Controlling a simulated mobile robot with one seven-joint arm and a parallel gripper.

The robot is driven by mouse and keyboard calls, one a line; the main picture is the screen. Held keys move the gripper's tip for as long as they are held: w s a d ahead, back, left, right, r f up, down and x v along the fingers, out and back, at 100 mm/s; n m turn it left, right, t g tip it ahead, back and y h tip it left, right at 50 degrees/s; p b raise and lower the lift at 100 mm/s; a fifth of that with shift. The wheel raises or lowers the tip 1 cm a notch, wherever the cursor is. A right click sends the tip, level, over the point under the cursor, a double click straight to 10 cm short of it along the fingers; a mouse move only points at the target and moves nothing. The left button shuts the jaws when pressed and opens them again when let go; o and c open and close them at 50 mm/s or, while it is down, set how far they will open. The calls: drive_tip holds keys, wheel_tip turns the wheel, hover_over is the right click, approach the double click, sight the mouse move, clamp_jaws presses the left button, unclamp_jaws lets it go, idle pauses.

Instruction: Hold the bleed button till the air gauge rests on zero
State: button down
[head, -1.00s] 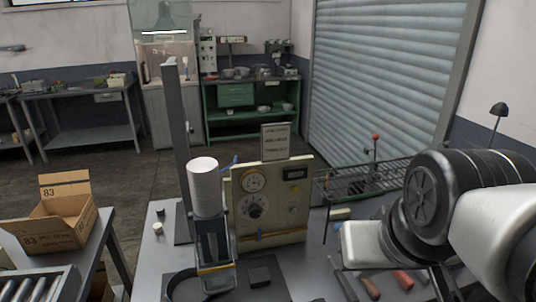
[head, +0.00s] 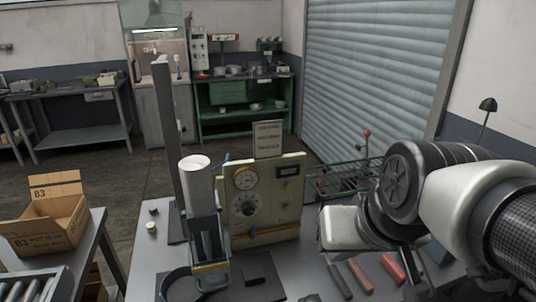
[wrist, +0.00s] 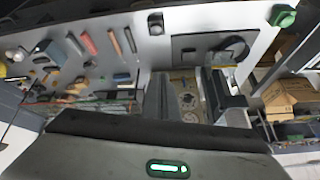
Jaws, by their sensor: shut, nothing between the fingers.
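A cream control panel (head: 262,222) stands upright on the grey table in the head view. I cannot tell which fitting is the bleed button. The wrist view shows the panel face (wrist: 187,96) partly hidden beside my gripper (wrist: 160,78). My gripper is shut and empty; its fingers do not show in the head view. I cannot tell any contact with the panel.
A stand with a white cylinder (head: 198,184) and yellow bar adjoins the panel's left. A black block (head: 256,273) lies in front. Hand tools (head: 360,275) lie at the right, below my arm. A wire rack (head: 346,178) is behind. A cardboard box (head: 50,222) sits left.

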sight(286, 208)
drive_tip(key=w+a+f+t+y, duration=0.1)
drive_tip(key=w+a+f, duration=0.3)
drive_tip(key=w, duration=0.3)
drive_tip(key=w+a+f+y, duration=0.1)
drive_tip(key=w+a+f, duration=0.35)
drive_tip(key=w, duration=0.25)
drive_tip(key=w+d+f+t+h, duration=0.5)
drive_tip(key=w+f+h, duration=0.3)
drive_tip(key=f, duration=0.3)
drive_tip(key=shift+w+d+f+t+h, duration=0.15)
drive_tip(key=shift+f+t+h, duration=0.1)
drive_tip(key=shift+t+h, duration=0.4)
drive_tip(key=w+a, duration=0.2)
drive_tip(key=w, duration=0.6)
drive_tip(key=shift+w+a, duration=0.2)
drive_tip(key=shift+w, duration=0.05)
drive_tip(key=shift+w, duration=0.1)
idle(0.4)
